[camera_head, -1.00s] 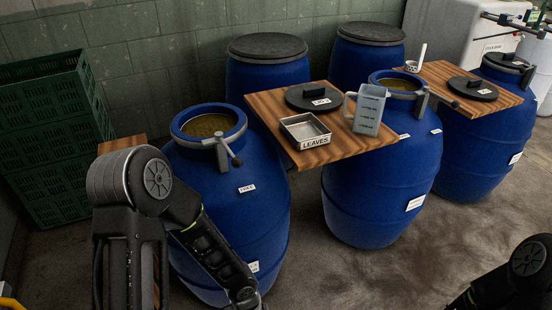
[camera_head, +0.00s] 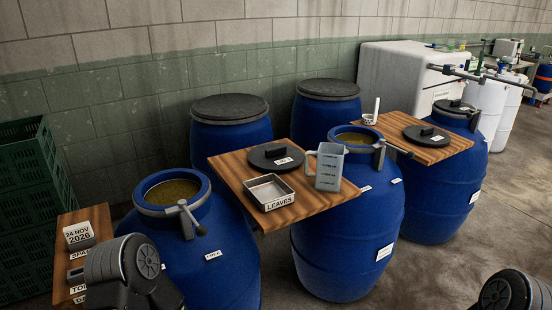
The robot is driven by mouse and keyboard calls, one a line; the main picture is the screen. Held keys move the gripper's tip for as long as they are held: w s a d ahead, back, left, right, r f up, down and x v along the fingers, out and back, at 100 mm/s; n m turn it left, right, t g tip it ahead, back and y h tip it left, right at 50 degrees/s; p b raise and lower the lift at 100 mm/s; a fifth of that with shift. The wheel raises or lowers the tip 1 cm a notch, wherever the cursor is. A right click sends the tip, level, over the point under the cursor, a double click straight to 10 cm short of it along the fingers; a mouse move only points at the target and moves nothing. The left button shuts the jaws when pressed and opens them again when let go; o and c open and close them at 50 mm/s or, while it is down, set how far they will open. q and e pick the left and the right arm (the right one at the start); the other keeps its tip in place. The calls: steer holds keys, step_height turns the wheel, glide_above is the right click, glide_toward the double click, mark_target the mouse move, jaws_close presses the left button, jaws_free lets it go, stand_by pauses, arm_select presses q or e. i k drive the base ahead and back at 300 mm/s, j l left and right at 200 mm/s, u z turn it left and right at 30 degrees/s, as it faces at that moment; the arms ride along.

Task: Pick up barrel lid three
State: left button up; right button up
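A round dark lid (camera_head: 276,156) with a small white label lies on the middle wooden board (camera_head: 222,163). Another dark lid (camera_head: 426,135) with a label lies on the right wooden board (camera_head: 459,142). A dark cover (camera_head: 455,107) sits at the top of the far right blue barrel (camera_head: 462,170). The labels are too small to read, so I cannot tell which is lid three. Only a joint of my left arm shows at the lower left, and part of my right arm at the lower right. Both grippers are out of view.
Open blue barrels stand at left (camera_head: 222,262) and middle (camera_head: 340,250). A metal LEAVES tray (camera_head: 270,192) and a grey jug (camera_head: 329,167) share the middle board. Green crates (camera_head: 25,220) stand at far left. Floor at right is clear.

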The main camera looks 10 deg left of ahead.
mark_target(276, 154)
steer(key=i+l+u, duration=0.1)
steer(key=l, duration=0.3)
steer(key=i+l+u, duration=0.1)
steer(key=l, duration=0.3)
steer(key=i+l, duration=0.25)
steer(key=l, duration=0.2)
steer(key=i+l+u, duration=0.15)
steer(key=l, duration=0.25)
steer(key=l+u, duration=0.1)
steer(key=l, duration=0.35)
steer(key=i+l+u, duration=0.1)
steer(key=l, duration=0.35)
steer(key=i, duration=0.05)
